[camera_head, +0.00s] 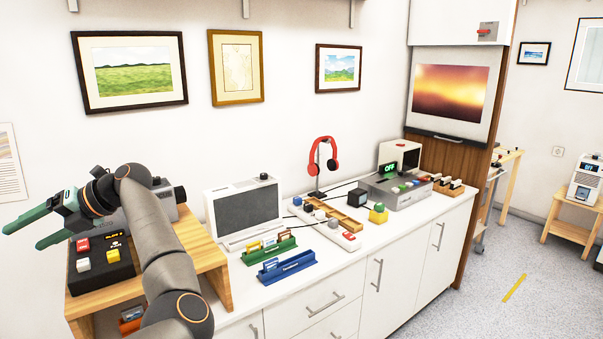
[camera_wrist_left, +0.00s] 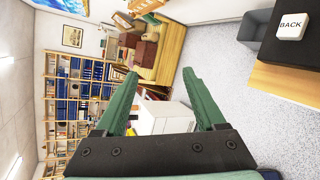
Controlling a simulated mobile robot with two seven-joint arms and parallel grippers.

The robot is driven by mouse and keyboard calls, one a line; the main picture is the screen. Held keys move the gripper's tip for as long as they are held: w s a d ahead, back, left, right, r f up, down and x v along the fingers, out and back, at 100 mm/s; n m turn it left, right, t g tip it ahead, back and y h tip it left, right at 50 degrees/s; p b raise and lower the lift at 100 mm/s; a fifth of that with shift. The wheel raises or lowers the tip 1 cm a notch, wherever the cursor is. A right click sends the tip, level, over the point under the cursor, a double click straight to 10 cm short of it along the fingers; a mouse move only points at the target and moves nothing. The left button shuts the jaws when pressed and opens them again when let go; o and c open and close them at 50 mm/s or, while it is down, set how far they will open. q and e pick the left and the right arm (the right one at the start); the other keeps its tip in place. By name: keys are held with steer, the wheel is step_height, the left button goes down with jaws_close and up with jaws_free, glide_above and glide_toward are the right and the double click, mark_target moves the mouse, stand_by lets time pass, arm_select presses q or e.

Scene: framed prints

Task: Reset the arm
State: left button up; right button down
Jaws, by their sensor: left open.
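My left gripper (camera_head: 22,238) has two green fingers spread apart and empty, pointing left in the head view. It is raised near a black button box (camera_head: 100,262) on a wooden stand (camera_head: 205,251), and seems to touch nothing. My grey left arm rises from the bottom and bends left at the wrist. In the left wrist view the open fingers (camera_wrist_left: 160,76) frame only the distant room. My right gripper is in neither view.
The white counter (camera_head: 335,263) holds a small monitor (camera_head: 246,212), green (camera_head: 270,250) and blue (camera_head: 287,267) card holders, red headphones (camera_head: 322,160) and a grey control box (camera_head: 396,190). In the left wrist view a "BACK" button (camera_wrist_left: 291,26) is at the upper right.

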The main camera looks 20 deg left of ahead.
arm_select(q)
steer(key=w+d+r+m+t+y, duration=0.1)
steer(key=w+d+m+t+y, duration=0.25)
steer(key=m+t+y, duration=0.45)
steer(key=w+d+r+m+t+y, duration=0.1)
steer(key=w+d+m+t+y, duration=0.2)
steer(key=w+m+t+y, duration=0.5)
steer(key=w+d+f+m+t+h, duration=0.2)
steer(key=d+f+m+t+h, duration=1.2)
steer(key=m+h, duration=0.8)
steer(key=s+d+f+m+g+h+p, duration=0.1)
steer(key=s+d+f+m+g+h, duration=0.25)
steer(key=d+f, duration=0.5)
steer(key=s+d+f+m+g+h, duration=0.2)
steer(key=s+d+f+m+g, duration=0.3)
steer(key=f, duration=0.7)
steer(key=s+d+f+m+g+h, duration=0.1)
steer(key=s+d+f+g, duration=0.1)
steer(key=s+d+f, duration=0.3)
steer(key=s+d+f+m+g+h, duration=0.1)
steer(key=s+d+f, duration=0.4)
steer(key=s, duration=0.7)
steer(key=shift+f+m+g, duration=0.65)
steer(key=shift+f+g, duration=0.1)
steer(key=shift+g, duration=0.4)
